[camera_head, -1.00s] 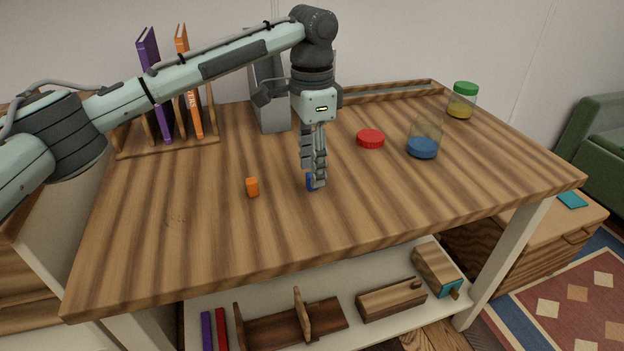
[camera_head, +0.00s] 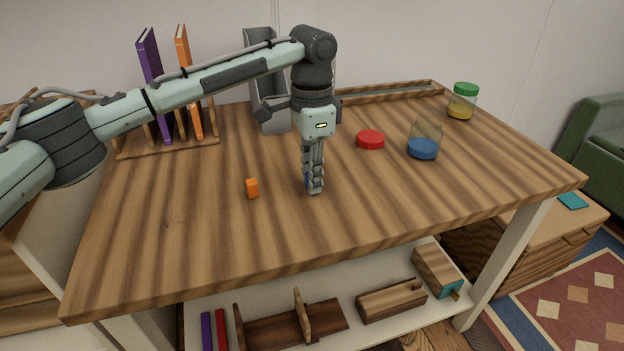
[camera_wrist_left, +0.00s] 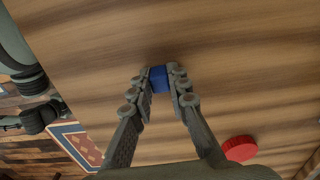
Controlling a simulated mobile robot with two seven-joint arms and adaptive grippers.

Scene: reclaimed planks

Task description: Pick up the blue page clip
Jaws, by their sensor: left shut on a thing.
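The blue page clip (camera_wrist_left: 159,79) shows in the left wrist view between the fingertips of my left gripper (camera_wrist_left: 160,84). The fingers press on it from both sides. In the head view my left gripper (camera_head: 314,188) points straight down over the middle of the table, with its fingertips at or close to the tabletop. Only a thin blue sliver of the clip (camera_head: 306,180) shows there, at the left side of the fingers; the rest is hidden. I cannot tell whether the clip touches the wood. My right gripper is not in view.
Behind are a grey holder (camera_head: 272,118) and a book rack (camera_head: 170,147). The table's front is clear.

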